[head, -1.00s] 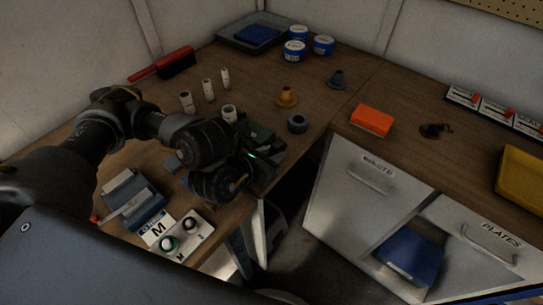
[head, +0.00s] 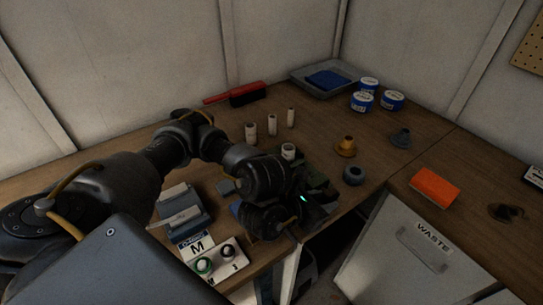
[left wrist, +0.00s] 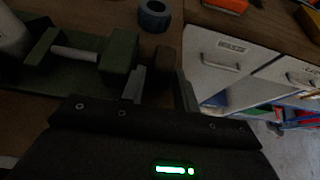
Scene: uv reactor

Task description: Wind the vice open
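The green vice (head: 316,178) stands near the bench edge in the head view, partly hidden behind my left arm. In the left wrist view, the vice's green jaw block (left wrist: 119,52) and a pale metal rod (left wrist: 76,54) show at upper left. My left gripper (left wrist: 162,88) has its two fingers apart, just right of the jaw block. A dark brown piece (left wrist: 165,60) shows between the fingers, perhaps part of the vice's handle. I cannot tell whether the fingers touch it. In the head view the left gripper (head: 322,208) is at the vice's near side. My right gripper is not in view.
An orange block (head: 434,187) lies right, above the waste drawer (head: 420,245).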

